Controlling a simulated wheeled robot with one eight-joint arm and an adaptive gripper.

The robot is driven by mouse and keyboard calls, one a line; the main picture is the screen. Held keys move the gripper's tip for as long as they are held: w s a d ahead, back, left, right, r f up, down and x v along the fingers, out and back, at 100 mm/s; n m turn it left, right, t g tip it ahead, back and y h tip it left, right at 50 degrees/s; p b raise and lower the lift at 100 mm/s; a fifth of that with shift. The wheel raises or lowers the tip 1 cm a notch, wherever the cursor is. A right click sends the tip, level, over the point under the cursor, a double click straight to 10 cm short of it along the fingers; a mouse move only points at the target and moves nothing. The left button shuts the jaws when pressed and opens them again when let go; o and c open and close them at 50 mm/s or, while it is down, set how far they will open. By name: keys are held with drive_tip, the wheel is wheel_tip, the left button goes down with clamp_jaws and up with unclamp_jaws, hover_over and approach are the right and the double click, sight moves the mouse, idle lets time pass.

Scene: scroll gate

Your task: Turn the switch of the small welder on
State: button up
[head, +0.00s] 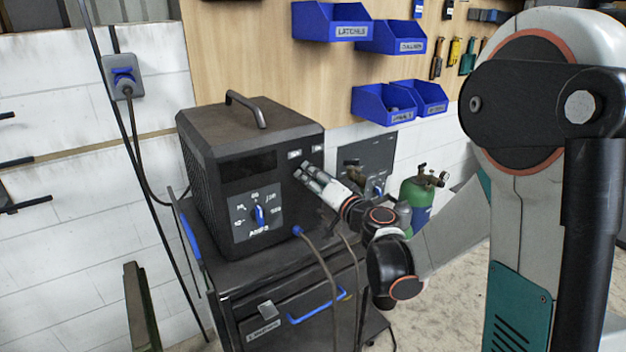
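The small welder (250,165) is a dark box with a top handle, standing on a cart. Its front has a dial plate marked AMPS with a blue knob (260,216) pointing up. Two small white labels (294,154) sit at the upper right of the front. My gripper (302,169) reaches in from the right, its fingertips at the front panel just below these labels. I cannot tell whether they touch it. The fingers lie close together, and the gap between them is unclear. No switch is clearly visible; the gripper covers that part of the panel.
The cart (290,300) has a blue-handled drawer below the welder. A cable leaves the welder's lower right front. A green gas cylinder (418,192) stands behind my wrist. Blue bins (385,103) hang on the wooden wall panel. A wall socket (123,76) is at left.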

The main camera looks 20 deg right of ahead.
drive_tip(key=shift+m, duration=0.3)
drive_tip(key=m+b, duration=0.1)
drive_tip(key=m, duration=0.6)
drive_tip(key=shift+r, duration=0.15)
drive_tip(key=m, duration=0.4)
drive_tip(key=shift+r+m, duration=0.1)
drive_tip(key=shift+m, duration=0.3)
drive_tip(key=shift+r+m+b, duration=0.1)
drive_tip(key=shift+m+b, duration=0.2)
drive_tip(key=shift+m, duration=1.5)
drive_tip(key=o, duration=1.1)
drive_tip(key=shift+c, duration=0.2)
